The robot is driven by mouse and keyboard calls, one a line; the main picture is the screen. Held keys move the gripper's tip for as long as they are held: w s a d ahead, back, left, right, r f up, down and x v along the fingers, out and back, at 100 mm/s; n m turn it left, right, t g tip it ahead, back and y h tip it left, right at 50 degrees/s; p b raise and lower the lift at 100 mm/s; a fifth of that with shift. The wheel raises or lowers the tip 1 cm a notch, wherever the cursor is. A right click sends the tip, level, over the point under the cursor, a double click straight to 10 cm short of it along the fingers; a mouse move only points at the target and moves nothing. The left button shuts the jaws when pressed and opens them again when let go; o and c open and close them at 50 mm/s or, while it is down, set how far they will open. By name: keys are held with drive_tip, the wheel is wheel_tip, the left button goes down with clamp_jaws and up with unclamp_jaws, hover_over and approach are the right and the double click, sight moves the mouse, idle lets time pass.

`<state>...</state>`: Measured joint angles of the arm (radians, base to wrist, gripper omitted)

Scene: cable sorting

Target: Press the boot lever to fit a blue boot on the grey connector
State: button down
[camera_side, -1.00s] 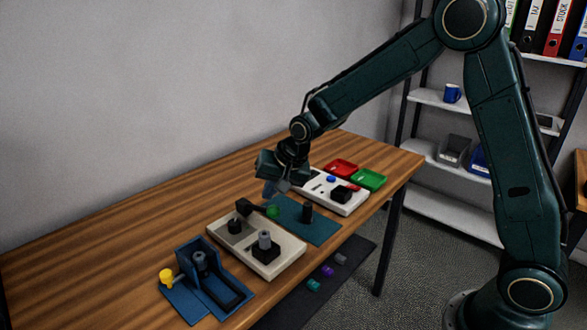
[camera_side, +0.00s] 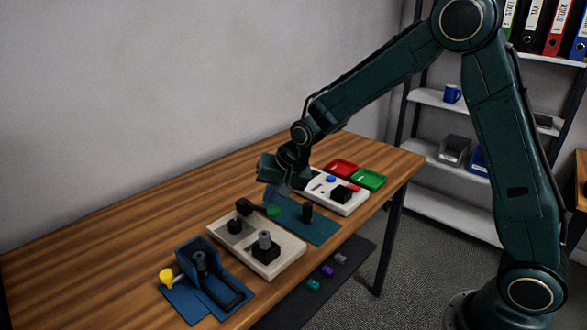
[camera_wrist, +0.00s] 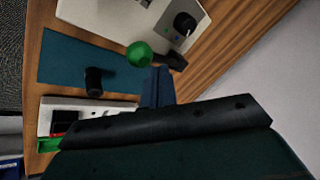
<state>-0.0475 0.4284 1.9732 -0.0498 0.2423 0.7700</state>
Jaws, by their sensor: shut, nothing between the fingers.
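My gripper (camera_side: 277,193) is shut and empty, pointing down beside the green-knobbed lever; its fingers also show in the wrist view (camera_wrist: 157,76). The green knob (camera_side: 273,211) ends a short black arm on the beige machine (camera_side: 289,257). In the wrist view the green knob (camera_wrist: 138,54) is just left of my fingertips; I cannot tell whether they touch. A grey connector (camera_side: 265,239) stands upright in a black holder on the beige machine. A similar grey piece (camera_side: 199,260) stands in the blue fixture (camera_side: 183,303). I cannot make out a blue boot.
A black post (camera_side: 307,211) stands on a dark blue mat (camera_side: 322,231). Behind it are a white panel (camera_side: 352,207) with a blue button, a red tray (camera_side: 342,165) and a green tray (camera_side: 369,179). A yellow knob (camera_side: 166,275) is at the blue fixture. The table's left is clear.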

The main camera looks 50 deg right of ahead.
sight(274, 207)
drive_tip(key=shift+s+f, duration=0.3)
drive_tip(key=shift+f, duration=0.6)
drive_tip(key=shift+s+f, duration=0.3)
drive_tip(key=shift+f, duration=0.6)
idle(3.1)
drive_tip(key=shift+r, duration=0.15)
drive_tip(key=shift+w+r, duration=0.25)
drive_tip(key=shift+r, duration=0.45)
drive_tip(key=shift+w+r, duration=0.2)
drive_tip(key=shift+r, duration=0.5)
drive_tip(key=shift+w+r, duration=0.25)
drive_tip(key=shift+r, duration=0.45)
drive_tip(key=shift+w+r, duration=0.25)
drive_tip(key=shift+r, duration=0.55)
drive_tip(key=shift+w+r, duration=0.25)
drive_tip(key=shift+r, duration=0.5)
drive_tip(key=shift+w+r, duration=0.25)
drive_tip(key=shift+r, duration=0.55)
